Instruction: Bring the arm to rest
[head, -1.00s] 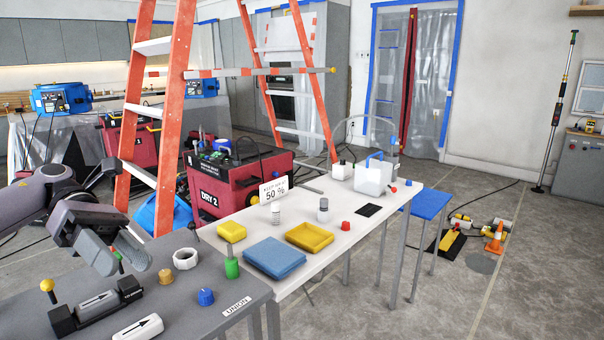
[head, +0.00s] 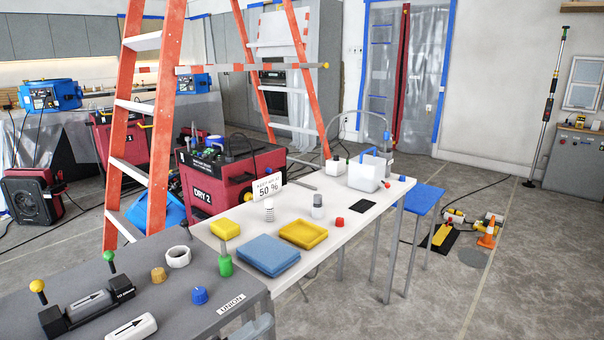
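My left arm no longer reaches over the grey table (head: 200,318). My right gripper is not in view.

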